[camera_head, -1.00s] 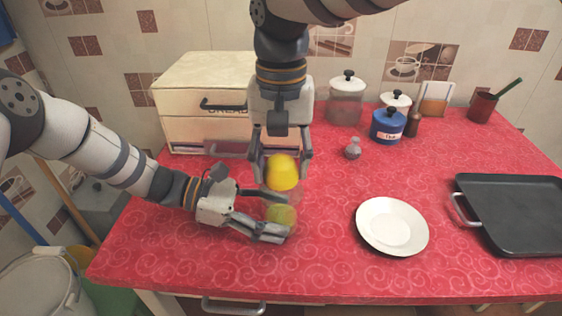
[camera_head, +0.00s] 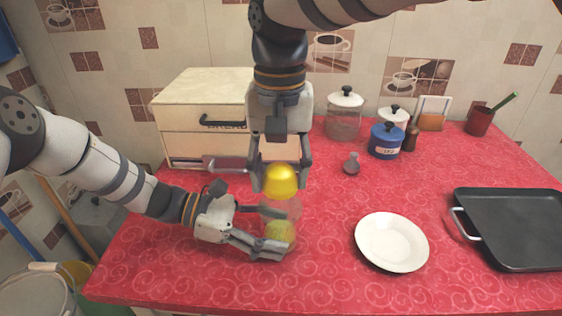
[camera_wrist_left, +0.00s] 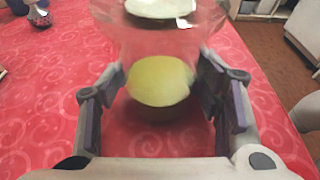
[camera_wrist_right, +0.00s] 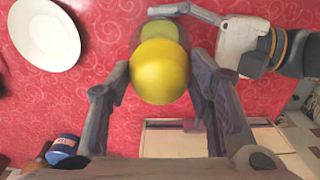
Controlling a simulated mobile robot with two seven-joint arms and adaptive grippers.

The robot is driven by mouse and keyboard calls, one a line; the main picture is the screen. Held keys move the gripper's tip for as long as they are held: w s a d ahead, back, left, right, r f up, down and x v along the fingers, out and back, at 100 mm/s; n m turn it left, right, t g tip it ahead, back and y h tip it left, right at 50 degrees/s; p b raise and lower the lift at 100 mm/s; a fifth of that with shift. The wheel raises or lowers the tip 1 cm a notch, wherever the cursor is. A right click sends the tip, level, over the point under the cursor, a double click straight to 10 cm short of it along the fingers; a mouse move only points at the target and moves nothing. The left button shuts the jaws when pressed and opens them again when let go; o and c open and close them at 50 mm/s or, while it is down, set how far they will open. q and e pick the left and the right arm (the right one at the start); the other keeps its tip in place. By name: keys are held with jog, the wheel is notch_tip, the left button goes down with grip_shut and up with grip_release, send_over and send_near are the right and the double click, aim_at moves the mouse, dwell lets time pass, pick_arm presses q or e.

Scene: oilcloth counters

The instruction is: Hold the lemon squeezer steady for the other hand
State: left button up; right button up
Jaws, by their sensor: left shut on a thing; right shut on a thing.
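The lemon squeezer, a clear body with a yellow-green round part, stands on the red counter; its clear part (camera_head: 283,210) is faint in the head view. My left gripper (camera_head: 272,233) is shut on it from the left, and the left wrist view shows its fingers (camera_wrist_left: 163,95) on both sides of the clear squeezer (camera_wrist_left: 130,45). My right gripper (camera_head: 281,172) points down above it, shut on a yellow lemon piece (camera_head: 280,182). In the right wrist view the lemon piece (camera_wrist_right: 160,72) partly covers the squeezer (camera_wrist_right: 160,32). Whether lemon and squeezer touch cannot be told.
A white plate (camera_head: 391,243) lies right of the squeezer, with a dark tray (camera_head: 515,225) beyond. A bread box (camera_head: 205,90) stands behind my grippers.

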jog(key=shift+f, duration=0.95)
jog(key=shift+r, duration=1.05)
jog(key=shift+r, duration=0.1)
jog(key=shift+r, duration=1.35)
pick_arm(q)
jog(key=o, duration=0.9)
